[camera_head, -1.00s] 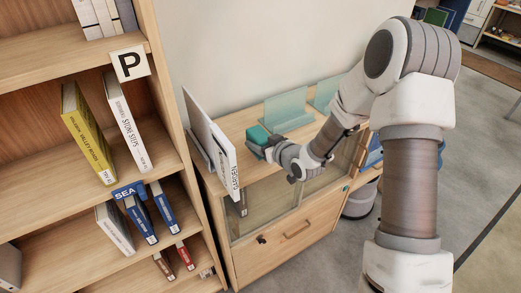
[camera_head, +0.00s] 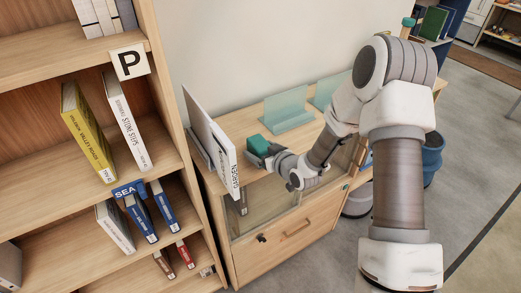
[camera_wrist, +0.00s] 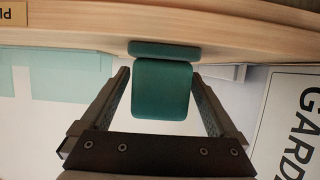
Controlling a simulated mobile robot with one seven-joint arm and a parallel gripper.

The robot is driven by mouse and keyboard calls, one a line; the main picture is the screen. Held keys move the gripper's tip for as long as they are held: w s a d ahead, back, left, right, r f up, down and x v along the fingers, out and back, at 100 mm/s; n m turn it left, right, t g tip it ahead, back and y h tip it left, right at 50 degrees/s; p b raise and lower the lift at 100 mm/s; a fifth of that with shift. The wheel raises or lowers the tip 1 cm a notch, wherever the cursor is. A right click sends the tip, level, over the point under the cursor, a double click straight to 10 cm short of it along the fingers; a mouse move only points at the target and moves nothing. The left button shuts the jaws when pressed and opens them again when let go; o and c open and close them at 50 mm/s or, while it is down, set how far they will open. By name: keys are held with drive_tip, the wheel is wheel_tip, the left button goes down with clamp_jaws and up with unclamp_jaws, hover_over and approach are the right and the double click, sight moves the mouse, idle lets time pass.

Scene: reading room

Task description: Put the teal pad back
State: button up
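The teal pad (camera_head: 257,144) is a small rounded block at the top of the low wooden cabinet (camera_head: 235,125), between the white GARDEN book and a clear teal stand. In the wrist view the pad (camera_wrist: 162,90) shows as a rounded block with a flatter teal strip beyond it, beside a pale wood edge. My gripper (camera_head: 268,155) is just in front of the pad. In the wrist view my gripper (camera_wrist: 161,80) has its fingers either side of the pad, with a narrow gap at each side. Whether the pad's underside rests on the wood is hidden.
The white GARDEN book (camera_head: 226,165) stands close left of my gripper. Clear teal stands (camera_head: 288,110) are behind and right. A tall bookshelf (camera_head: 165,100) fills the left. A blue bin (camera_head: 432,155) is on the floor at right.

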drive_tip(key=shift+r, duration=0.2)
drive_tip(key=v, duration=1.2)
drive_tip(key=s+d+r+m+g+h, duration=0.25)
drive_tip(key=s+d+r+h, duration=0.25)
drive_tip(key=d+r+h, duration=0.5)
drive_tip(key=s+r+m+g+y, duration=0.1)
drive_tip(key=s+r+m, duration=0.1)
drive_tip(key=s+r, duration=0.3)
drive_tip(key=s+r+m+g+y, duration=0.1)
drive_tip(key=s+r, duration=0.4)
drive_tip(key=s, duration=0.9)
drive_tip(key=shift+d+m+g+b, duration=0.25)
drive_tip(key=shift+m+g+b, duration=0.1)
drive_tip(key=shift+m+g, duration=0.25)
